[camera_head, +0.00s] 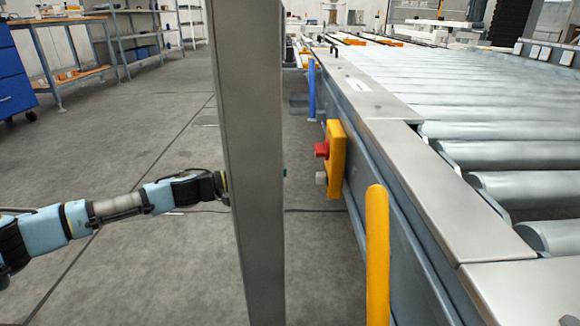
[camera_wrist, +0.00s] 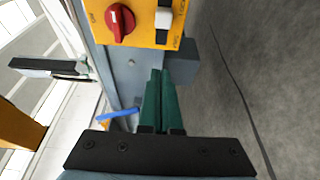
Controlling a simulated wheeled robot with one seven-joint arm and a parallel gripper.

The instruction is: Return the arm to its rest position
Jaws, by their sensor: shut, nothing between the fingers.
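My arm (camera_head: 115,208) stretches in from the left edge of the head view and passes behind a grey upright post. Most of my gripper is hidden by that post; only a small teal fingertip (camera_head: 284,173) shows at its right edge. In the wrist view the two dark green fingers (camera_wrist: 160,76) are shut together and hold nothing. Beyond the tips is the yellow control box (camera_wrist: 140,38) with a red knob (camera_wrist: 120,22) and a white switch (camera_wrist: 164,19). The fingers look apart from the box in the head view.
The grey post (camera_head: 248,160) stands in front of my arm. The roller conveyor (camera_head: 400,160) fills the right, with the yellow box (camera_head: 337,160) on its side and a yellow bar (camera_head: 377,255) nearer. Shelving (camera_head: 140,38) and a blue cabinet (camera_head: 12,85) stand far left. Floor at left is clear.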

